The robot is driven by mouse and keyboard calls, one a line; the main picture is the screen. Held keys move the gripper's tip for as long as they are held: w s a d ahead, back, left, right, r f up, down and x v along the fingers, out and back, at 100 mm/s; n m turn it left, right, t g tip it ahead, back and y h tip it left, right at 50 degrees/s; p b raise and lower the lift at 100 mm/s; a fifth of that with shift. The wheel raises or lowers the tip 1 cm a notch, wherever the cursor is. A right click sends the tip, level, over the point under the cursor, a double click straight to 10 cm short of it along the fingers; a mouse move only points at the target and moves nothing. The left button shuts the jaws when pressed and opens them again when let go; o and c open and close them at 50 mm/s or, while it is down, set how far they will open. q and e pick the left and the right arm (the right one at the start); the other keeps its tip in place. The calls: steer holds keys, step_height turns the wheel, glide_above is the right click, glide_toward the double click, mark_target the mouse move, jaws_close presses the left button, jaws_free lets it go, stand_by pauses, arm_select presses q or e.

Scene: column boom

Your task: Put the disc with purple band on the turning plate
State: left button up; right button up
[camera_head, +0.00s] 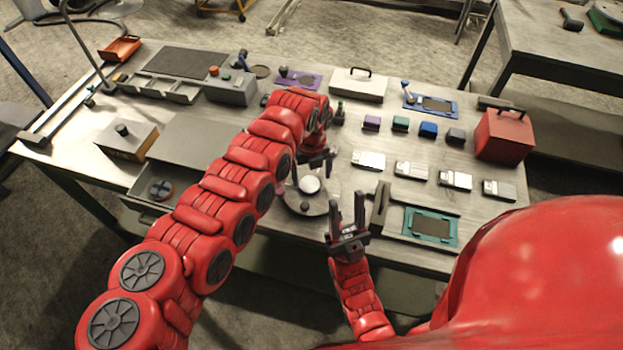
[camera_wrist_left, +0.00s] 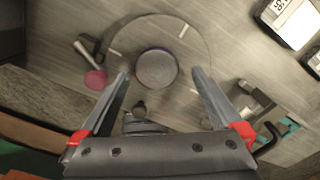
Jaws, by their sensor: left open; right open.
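The turning plate (camera_head: 324,205) is a round grey plate near the middle of the table's front side. A pale-topped disc (camera_head: 310,184) rests on it. In the left wrist view the disc (camera_wrist_left: 156,69) has a dark rim with a faint purple tint and lies near the centre of the plate (camera_wrist_left: 203,48). My left gripper (camera_head: 315,163) is open over the plate. In its wrist view its fingers (camera_wrist_left: 161,73) are apart on either side of the disc, with gaps showing. My right gripper (camera_head: 347,211) is open and empty, just right of the plate.
A dark knob (camera_head: 304,206) stands at the plate's near side. A teal-framed tray (camera_head: 431,226) lies to the right, with a dark upright bracket (camera_head: 380,208) between. A pink-ended handle (camera_wrist_left: 96,79) is beside the plate. White boxes (camera_head: 369,160) and coloured blocks stand in rows behind.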

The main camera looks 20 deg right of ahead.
mark_target(312, 184)
arm_select(q)
step_height(312, 184, up, 10)
steer(key=b, duration=0.3)
steer(key=shift+b, duration=0.3)
